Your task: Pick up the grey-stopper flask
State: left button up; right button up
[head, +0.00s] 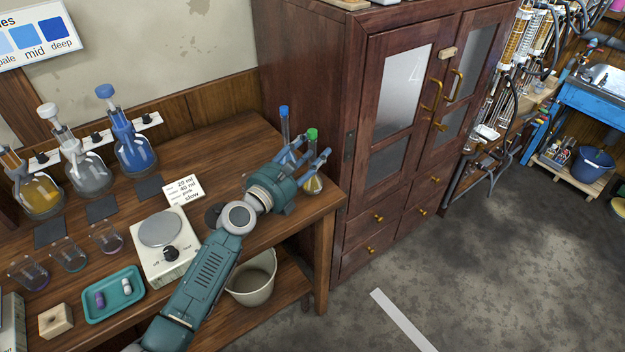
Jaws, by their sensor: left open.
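My left gripper (308,161) is open at the right end of the wooden bench, its fingers pointing away from me. A flask with a green stopper (312,134) and yellowish liquid stands at the fingers, partly covered by them. I cannot tell whether they touch it. A flask with a blue stopper (284,111) stands just behind, its lower part hidden by the gripper. I make out no clearly grey stopper; one may be hidden behind the gripper. My right gripper is not in view.
Three round flasks with tall fittings, one with a white top (47,111), stand at the bench's left back. A hotplate (166,262), a note card (178,189), small beakers and a teal tray (88,312) lie left of my arm. A cabinet (310,70) rises behind the bench's right end.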

pick_arm(q)
jog(key=shift+c, duration=0.2)
grip_shut()
jog(key=shift+r, duration=0.1)
